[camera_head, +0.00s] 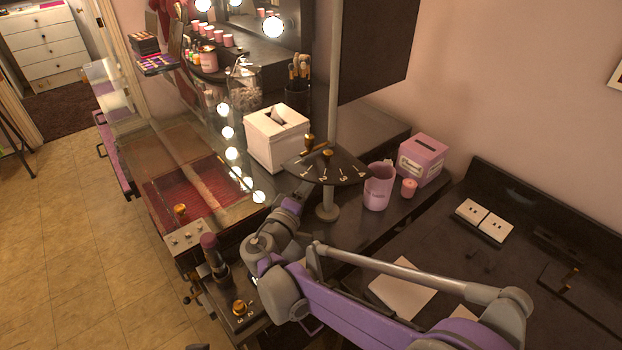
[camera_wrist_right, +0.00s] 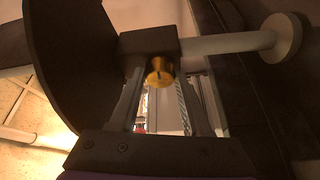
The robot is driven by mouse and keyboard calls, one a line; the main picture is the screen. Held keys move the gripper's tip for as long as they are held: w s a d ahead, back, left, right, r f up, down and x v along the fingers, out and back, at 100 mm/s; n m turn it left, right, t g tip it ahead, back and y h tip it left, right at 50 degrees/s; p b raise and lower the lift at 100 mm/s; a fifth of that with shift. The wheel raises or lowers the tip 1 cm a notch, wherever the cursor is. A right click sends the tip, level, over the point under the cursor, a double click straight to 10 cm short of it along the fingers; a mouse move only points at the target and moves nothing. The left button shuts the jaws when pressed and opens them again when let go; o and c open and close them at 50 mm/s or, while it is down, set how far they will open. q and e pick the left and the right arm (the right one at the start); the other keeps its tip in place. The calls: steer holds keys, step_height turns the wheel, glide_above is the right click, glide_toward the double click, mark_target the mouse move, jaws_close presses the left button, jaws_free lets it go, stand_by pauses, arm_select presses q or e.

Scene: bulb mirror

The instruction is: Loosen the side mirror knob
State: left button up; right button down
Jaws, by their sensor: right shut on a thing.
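The side mirror (camera_head: 380,45) is a dark panel on a grey pole (camera_head: 333,105) that rises from a dark fan-shaped dial plate (camera_head: 345,172) numbered 1 to 4. The plate also shows in the right wrist view (camera_wrist_right: 72,55). There, a small gold knob (camera_wrist_right: 160,72) on a black block (camera_wrist_right: 150,45) sits between my right gripper's fingers (camera_wrist_right: 165,90), and the gripper is shut on it. In the head view my right gripper (camera_head: 298,196) reaches just under the plate's left side, and its grasp is hidden. My left gripper is not in view.
A white tissue box (camera_head: 272,150) stands close left of the plate. A pink mug (camera_head: 379,186), pink candle (camera_head: 409,188) and pink box (camera_head: 423,160) stand to its right. A lipstick (camera_head: 212,252) stands front left. Lit bulbs (camera_head: 232,153) line the glass-topped counter.

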steer(key=shift+n, duration=0.4)
steer(key=shift+c, duration=1.8)
jaws_free()
steer(key=v, duration=1)
steer(key=shift+s+a, duration=0.15)
steer(key=shift+s, duration=0.2)
steer(key=shift+r, duration=0.15)
